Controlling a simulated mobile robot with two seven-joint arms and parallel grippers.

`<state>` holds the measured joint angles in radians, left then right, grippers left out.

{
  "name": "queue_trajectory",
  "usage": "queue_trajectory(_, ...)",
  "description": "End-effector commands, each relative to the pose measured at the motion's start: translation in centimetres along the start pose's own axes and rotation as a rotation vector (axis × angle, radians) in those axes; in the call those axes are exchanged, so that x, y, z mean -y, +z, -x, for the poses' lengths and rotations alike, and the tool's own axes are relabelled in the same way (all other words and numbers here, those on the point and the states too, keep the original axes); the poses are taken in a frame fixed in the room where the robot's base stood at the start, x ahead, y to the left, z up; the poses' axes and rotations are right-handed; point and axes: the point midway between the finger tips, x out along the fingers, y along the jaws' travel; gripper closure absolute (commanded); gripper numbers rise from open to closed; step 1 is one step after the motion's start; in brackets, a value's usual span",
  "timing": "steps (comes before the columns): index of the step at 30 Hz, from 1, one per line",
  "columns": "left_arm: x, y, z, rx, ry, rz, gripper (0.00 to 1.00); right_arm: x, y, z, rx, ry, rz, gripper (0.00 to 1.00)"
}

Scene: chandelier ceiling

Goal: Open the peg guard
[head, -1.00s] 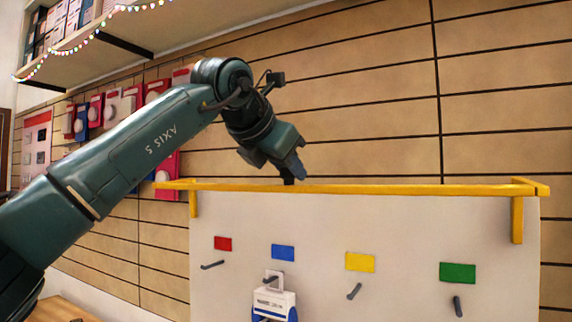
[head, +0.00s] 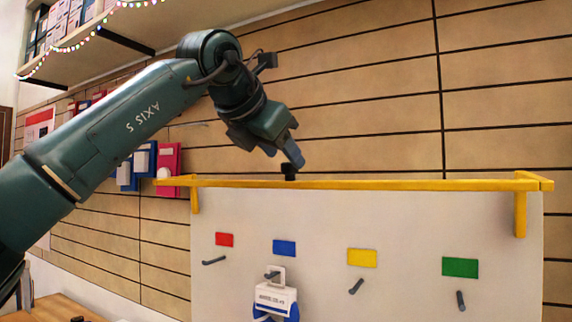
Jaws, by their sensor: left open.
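The yellow peg guard (head: 400,185) is a bar along the top edge of the white board, with a short arm hanging at each end. It lies above the row of pegs. My left gripper (head: 290,165) points down just behind or above the bar, left of its middle. Its grey finger ends at a small black piece (head: 289,173) right at the bar; I cannot tell whether that is a fingertip or a knob, or whether it touches. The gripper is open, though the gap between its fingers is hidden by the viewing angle. My right gripper is out of view.
The white board (head: 400,220) has several dark pegs under red, blue, yellow and green labels. A white and blue item (head: 275,299) hangs on the peg under the blue label. Packages (head: 168,165) hang on the slatted wall at left. A shelf (head: 90,50) is at upper left.

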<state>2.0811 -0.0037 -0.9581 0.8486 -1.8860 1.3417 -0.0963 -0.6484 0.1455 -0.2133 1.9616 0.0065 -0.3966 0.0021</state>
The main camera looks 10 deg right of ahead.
Motion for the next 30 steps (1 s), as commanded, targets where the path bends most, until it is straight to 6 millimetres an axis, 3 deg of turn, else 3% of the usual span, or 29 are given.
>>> queue_trajectory(6,0.0,-0.2,5.1,0.003,0.004,0.000,0.51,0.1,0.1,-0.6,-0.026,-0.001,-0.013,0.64)
queue_trajectory(13,-0.1,-0.2,9.0,0.000,0.003,0.002,0.51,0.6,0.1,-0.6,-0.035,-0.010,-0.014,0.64)
queue_trajectory(18,-0.1,-0.1,10.1,-0.001,0.002,0.002,0.51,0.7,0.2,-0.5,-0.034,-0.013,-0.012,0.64)
queue_trajectory(30,-0.1,-0.1,10.2,-0.001,0.001,0.002,0.51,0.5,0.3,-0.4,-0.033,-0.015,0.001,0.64)
